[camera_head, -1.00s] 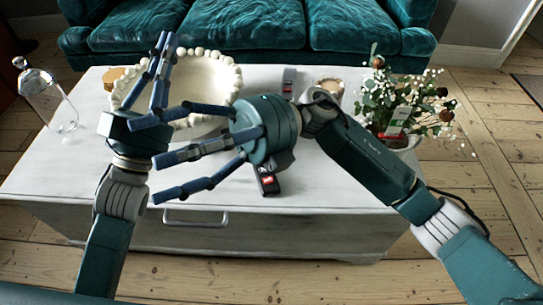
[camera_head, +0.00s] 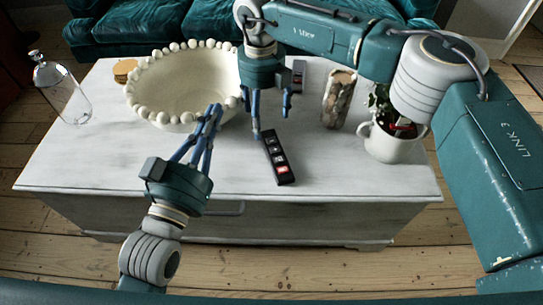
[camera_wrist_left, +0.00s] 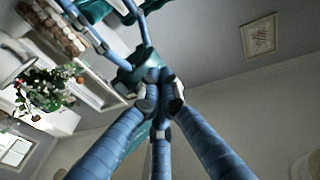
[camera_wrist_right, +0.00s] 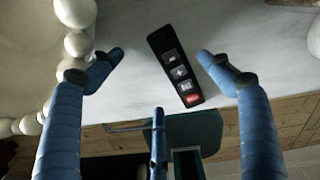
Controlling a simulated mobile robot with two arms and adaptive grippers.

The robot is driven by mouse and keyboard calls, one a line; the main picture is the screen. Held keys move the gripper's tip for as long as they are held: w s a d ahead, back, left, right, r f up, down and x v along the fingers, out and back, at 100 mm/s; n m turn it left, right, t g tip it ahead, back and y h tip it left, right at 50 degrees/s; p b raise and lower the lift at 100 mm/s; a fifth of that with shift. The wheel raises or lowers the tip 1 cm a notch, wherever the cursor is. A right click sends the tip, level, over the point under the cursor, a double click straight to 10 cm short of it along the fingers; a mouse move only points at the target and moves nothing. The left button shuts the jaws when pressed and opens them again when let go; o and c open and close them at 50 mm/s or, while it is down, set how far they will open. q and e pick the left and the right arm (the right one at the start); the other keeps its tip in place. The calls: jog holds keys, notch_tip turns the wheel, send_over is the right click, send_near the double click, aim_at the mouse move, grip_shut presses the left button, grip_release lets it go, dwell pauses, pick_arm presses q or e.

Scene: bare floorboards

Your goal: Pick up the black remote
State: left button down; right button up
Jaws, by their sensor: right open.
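The black remote (camera_head: 277,158) lies on the white table, with light buttons and a red mark at its near end. My right gripper (camera_head: 270,112) points down above its far end, fingers spread and empty. In the right wrist view the remote (camera_wrist_right: 176,68) shows between the spread fingers (camera_wrist_right: 158,62), apart from them. My left gripper (camera_head: 211,115) points up in front of the bowl, its fingertips drawn together with nothing seen between them. In the left wrist view its fingers (camera_wrist_left: 157,90) meet at the tips.
The white table (camera_head: 90,163) has free room at its front left. A cream beaded bowl (camera_head: 185,85) stands left of the remote. A grey object (camera_head: 298,70) lies behind.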

aim_at(267, 139)
notch_tip(267, 139, down, 4)
jog(key=shift+r+b, duration=0.1)
jog(key=shift+b, duration=0.25)
jog(key=f, duration=0.1)
jog(key=f+b, duration=0.1)
jog(key=f, duration=0.1)
jog(key=f+b, duration=0.1)
jog(key=f, duration=0.1)
jog(key=shift+d, duration=0.35)
pick_arm(q)
jog(key=s+r+t+h, duration=0.2)
jog(key=s+r+t, duration=0.5)
jog(key=r, duration=0.6)
jog(key=shift+h, duration=0.4)
pick_arm(e)
jog(key=c, duration=1.3)
